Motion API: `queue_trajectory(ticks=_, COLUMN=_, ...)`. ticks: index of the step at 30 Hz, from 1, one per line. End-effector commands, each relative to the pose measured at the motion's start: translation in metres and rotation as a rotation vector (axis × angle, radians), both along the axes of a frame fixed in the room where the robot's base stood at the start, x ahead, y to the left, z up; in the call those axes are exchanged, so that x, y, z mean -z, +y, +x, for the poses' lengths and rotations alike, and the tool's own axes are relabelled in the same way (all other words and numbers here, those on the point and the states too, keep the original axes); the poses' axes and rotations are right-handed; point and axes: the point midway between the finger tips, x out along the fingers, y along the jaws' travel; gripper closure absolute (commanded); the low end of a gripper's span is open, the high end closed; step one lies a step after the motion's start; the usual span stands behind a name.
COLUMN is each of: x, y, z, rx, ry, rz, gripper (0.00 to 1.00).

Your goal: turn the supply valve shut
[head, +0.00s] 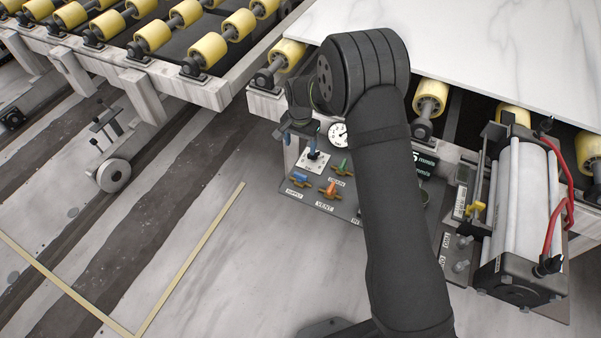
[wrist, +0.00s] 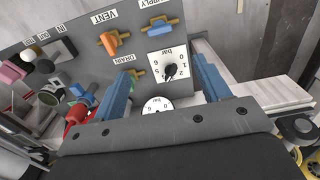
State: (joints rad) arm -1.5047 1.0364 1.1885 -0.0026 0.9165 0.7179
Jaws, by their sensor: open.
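The supply valve (head: 300,178) has a blue lever on a brass body, at the left of the grey control panel (head: 318,200). In the wrist view the supply valve (wrist: 160,26) is near the top edge, beyond my fingertips, with its lever looking roughly in line with its body. My gripper (wrist: 163,76) is open and empty, its two blue fingers apart over the panel with a dial marked bar (wrist: 168,66) between them. The fingers do not touch the supply valve. In the head view my gripper (head: 303,128) is partly hidden by my wrist, above and behind the valve.
The orange vent valve (head: 328,189) and green drain valve (head: 343,167) sit beside the supply valve. A round gauge (head: 338,134) is behind them. A white cylinder unit with red hoses (head: 525,205) stands at right. Yellow rollers (head: 208,50) and a marble slab (head: 470,45) lie behind.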

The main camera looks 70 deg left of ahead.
Motion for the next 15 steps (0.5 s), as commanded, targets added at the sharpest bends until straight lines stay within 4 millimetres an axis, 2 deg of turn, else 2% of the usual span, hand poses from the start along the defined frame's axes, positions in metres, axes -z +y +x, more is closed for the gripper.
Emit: queue_trajectory(ticks=15, x=0.110, y=-0.001, z=0.000, rx=0.002, ry=0.003, rz=-0.003, gripper=0.31)
